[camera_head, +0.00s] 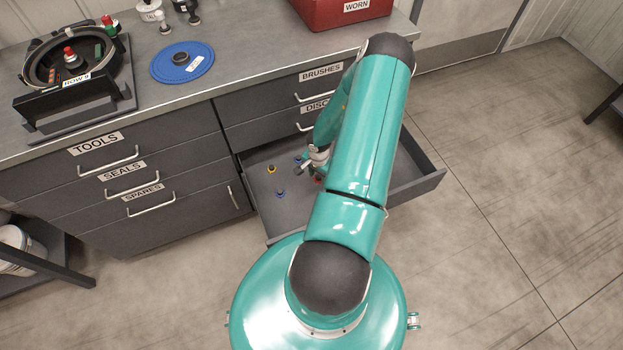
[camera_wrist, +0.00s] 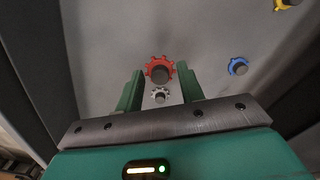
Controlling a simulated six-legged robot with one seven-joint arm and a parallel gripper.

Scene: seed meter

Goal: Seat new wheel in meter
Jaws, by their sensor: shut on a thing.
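The seed meter (camera_head: 45,66) is a black round housing on a stand at the bench's left end, with a label that looks like "ROW 9". A blue disc (camera_head: 204,62) with a dark hub and small label lies flat on the bench to its right. My gripper (camera_wrist: 160,75) is down in the open drawer, its fingertips closed on the two sides of a red toothed wheel (camera_wrist: 151,64) with a dark knob. In the head view my arm mostly hides the gripper. A small pale toothed wheel (camera_wrist: 160,96) shows below the red one in the wrist view, between the fingers.
The open drawer (camera_head: 262,212) also holds a blue wheel (camera_wrist: 238,66) and a yellow one (camera_wrist: 285,4). A red bin (camera_head: 318,14) marked WORN is at the bench back. Bare bench lies between it and the blue disc.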

